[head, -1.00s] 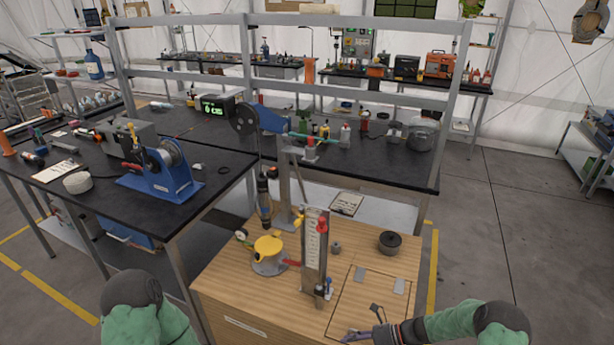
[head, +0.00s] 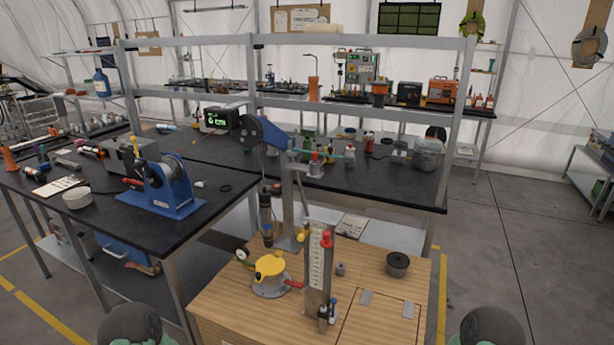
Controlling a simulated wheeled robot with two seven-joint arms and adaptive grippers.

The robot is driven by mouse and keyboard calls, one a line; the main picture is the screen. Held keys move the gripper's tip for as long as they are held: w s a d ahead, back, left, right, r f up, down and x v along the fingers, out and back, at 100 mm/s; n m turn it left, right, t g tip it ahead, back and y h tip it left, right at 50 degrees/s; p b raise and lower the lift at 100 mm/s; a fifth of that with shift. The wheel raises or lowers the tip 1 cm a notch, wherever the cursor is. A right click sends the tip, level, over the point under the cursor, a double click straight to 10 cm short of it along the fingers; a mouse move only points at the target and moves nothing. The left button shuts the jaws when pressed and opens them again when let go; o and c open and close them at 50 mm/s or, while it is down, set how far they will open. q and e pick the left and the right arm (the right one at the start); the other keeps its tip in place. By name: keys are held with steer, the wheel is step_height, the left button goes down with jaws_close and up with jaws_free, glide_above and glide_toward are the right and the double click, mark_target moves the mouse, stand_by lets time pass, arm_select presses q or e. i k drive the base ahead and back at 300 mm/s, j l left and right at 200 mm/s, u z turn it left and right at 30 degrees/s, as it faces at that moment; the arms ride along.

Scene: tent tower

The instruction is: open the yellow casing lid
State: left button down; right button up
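The yellow casing lid (head: 269,266) sits on top of a round silver casing (head: 270,288) on the wooden bench, left of the tall gauge column. It looks closed, but the seam is too small to make out. A small round dial (head: 242,253) and a red handle (head: 295,284) stick out at the casing's sides. Neither of my grippers shows in the head view. Only upper parts of my arms show, at the bottom left and bottom right edges, away from the casing.
A tall gauge column (head: 319,270) with a red top stands right of the casing. A hanging tool (head: 266,218) and its grey post are behind it. A black cylinder (head: 398,263) stands at the right. A hatch outline with grey hinges (head: 366,297) marks the bench's front right.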

mark_target(271, 266)
steer(key=i+j+u, duration=0.1)
steer(key=i+u, duration=0.45)
steer(key=u, duration=0.25)
steer(key=i+u, duration=0.3)
steer(key=u, duration=0.15)
